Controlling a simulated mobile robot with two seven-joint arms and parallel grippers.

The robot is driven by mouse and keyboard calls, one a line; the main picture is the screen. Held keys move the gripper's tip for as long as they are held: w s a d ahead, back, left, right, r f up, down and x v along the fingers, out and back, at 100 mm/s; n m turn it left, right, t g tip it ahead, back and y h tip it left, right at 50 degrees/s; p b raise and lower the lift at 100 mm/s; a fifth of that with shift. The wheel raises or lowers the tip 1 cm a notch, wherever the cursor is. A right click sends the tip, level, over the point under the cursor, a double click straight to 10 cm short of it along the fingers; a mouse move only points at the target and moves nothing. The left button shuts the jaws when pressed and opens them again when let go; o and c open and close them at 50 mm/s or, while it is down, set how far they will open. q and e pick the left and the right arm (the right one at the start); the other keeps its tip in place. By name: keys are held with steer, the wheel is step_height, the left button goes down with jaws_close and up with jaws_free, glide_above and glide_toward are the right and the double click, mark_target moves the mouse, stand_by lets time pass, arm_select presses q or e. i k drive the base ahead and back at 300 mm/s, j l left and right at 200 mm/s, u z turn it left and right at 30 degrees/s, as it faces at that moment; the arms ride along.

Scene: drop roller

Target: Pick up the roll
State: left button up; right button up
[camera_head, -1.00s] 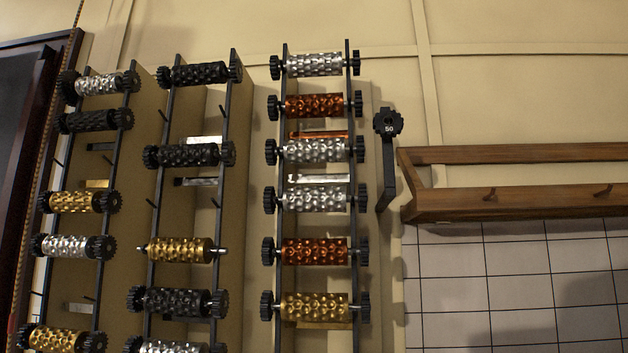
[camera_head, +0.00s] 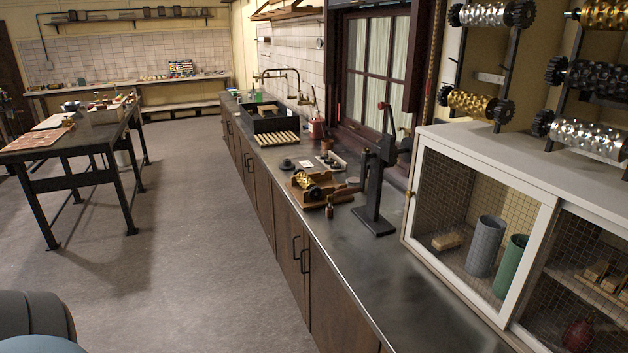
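Several patterned rolls hang on the dark wall rack at the upper right. They include a silver roll (camera_head: 490,14) with black end gears, a gold roll (camera_head: 473,104) below it, a black roll (camera_head: 603,76) and another silver roll (camera_head: 587,136). A gold roller piece (camera_head: 307,181) sits in a wooden stand on the counter. I cannot tell which roll the task means. Neither of my grippers is in view.
A long dark counter (camera_head: 385,271) runs away along the right wall, with a black lever press (camera_head: 375,180) on it. A white mesh-fronted cabinet (camera_head: 480,151) stands at right. A worktable (camera_head: 75,140) is at left. The grey floor (camera_head: 190,240) between is clear.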

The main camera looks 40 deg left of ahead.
mark_target(304, 179)
steer(key=i+j+z, duration=0.15)
steer(key=j, duration=0.9)
steer(key=i+j+z, duration=0.15)
steer(key=j, duration=0.95)
steer(key=i+j+z, duration=0.15)
steer(key=j, duration=0.95)
steer(key=i+j+z, duration=0.15)
steer(key=j, duration=1)
